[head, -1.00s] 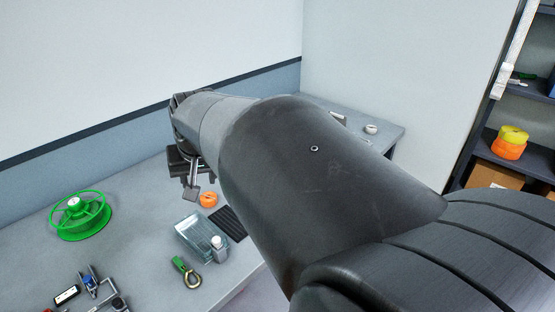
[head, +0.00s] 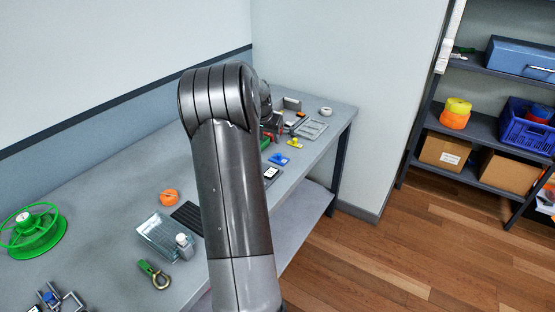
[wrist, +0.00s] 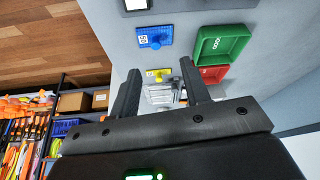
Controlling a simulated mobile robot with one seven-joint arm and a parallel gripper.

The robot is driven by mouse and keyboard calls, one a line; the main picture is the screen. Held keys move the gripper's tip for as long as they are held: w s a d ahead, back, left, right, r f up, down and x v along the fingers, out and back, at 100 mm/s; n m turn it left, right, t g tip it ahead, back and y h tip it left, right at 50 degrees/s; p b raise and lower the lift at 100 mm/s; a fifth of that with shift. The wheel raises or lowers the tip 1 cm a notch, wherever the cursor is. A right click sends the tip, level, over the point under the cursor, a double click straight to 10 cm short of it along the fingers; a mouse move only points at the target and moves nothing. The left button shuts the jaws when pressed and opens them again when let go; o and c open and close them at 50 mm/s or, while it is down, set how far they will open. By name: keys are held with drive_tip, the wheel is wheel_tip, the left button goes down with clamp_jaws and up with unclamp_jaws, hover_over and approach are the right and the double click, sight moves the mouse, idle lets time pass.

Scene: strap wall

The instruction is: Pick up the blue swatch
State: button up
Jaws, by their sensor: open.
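The blue swatch (head: 279,159) lies flat on the grey table to the right of my arm in the head view. The swatch is apart from both fingers. In the head view my arm hides most of the gripper.
A yellow piece (wrist: 158,74) lies near the swatch. A green tray (wrist: 220,43) and a red tray (wrist: 214,74) stand beside it. A dark-framed white card (head: 271,172) lies nearer. Shelves (head: 480,125) stand at right, past open floor.

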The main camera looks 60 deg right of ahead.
drive_tip(key=s+d+f, duration=0.1)
drive_tip(key=d+f, duration=0.1)
hover_over(279, 154)
drive_tip(key=s+a, duration=0.1)
drive_tip(key=a, duration=0.2)
drive_tip(key=f, duration=0.4)
drive_tip(key=shift+d+f, duration=0.2)
drive_tip(key=shift+w+x, duration=0.15)
drive_tip(key=shift+x, duration=1.2)
drive_tip(key=shift+w+x, duration=0.15)
drive_tip(key=shift+x, duration=1.2)
drive_tip(key=shift+c, duration=0.2)
drive_tip(key=shift+r, duration=0.1)
clamp_jaws()
